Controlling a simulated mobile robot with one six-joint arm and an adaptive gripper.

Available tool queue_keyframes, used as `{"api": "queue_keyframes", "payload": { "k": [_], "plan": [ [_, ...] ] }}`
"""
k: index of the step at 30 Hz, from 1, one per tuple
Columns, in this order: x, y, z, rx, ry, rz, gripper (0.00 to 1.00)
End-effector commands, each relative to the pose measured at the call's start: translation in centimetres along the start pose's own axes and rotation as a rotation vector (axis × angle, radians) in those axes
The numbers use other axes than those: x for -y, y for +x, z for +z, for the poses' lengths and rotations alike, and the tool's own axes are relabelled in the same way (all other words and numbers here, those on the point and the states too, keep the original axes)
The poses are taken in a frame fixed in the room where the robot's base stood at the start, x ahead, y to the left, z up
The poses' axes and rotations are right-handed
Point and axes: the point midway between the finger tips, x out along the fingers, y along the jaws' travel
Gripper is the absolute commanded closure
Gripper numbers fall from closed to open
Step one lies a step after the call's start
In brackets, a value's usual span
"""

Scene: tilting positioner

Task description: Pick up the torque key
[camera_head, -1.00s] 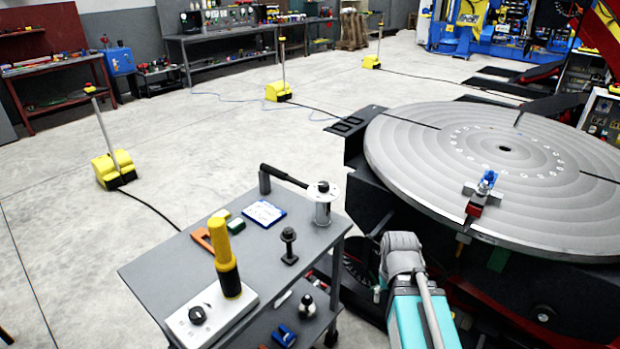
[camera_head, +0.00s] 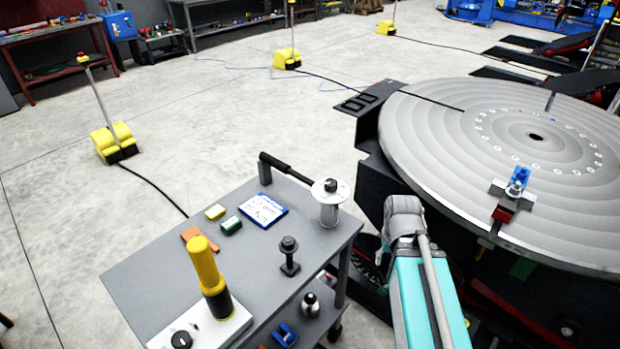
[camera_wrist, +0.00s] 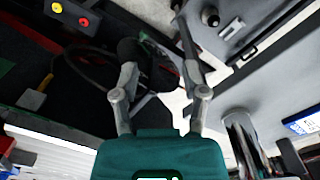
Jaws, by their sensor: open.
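No label marks the torque key. A yellow-handled tool with a black lower part (camera_head: 207,273) stands upright at a white box with a black knob (camera_head: 228,334), on the grey cart top (camera_head: 150,275). It may be the key, but I cannot tell for certain. A black bolt-like piece (camera_head: 289,256) and a silver cylinder with a flanged top (camera_head: 329,211) also stand there. My gripper (camera_wrist: 156,50) is open in the wrist view, its fingers apart with nothing seen between them. In the head view my arm is right of the cart, and the gripper is hidden.
A large round turntable (camera_head: 450,150) is at right. Open floor lies left.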

Motion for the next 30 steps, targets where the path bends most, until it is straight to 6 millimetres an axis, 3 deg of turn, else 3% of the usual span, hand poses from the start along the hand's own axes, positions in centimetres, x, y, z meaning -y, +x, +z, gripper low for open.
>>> {"api": "queue_keyframes", "payload": {
  "k": [8, 11, 17, 20, 23, 30],
  "plan": [
    [0.0, 0.0, 0.0, 0.000, 0.000, 0.000, 0.43],
    [0.0, 0.0, 0.0, 0.000, -0.001, 0.000, 0.34],
    [0.5, -0.9, -1.2, 0.000, -0.030, 0.000, 0.34],
    [1.2, -2.0, -2.6, 0.000, -0.070, 0.000, 0.34],
    [3.2, -3.5, -4.7, 0.000, -0.135, 0.000, 0.34],
    [7.5, -8.2, -11.1, 0.000, -0.337, 0.000, 0.34]
  ]
}}
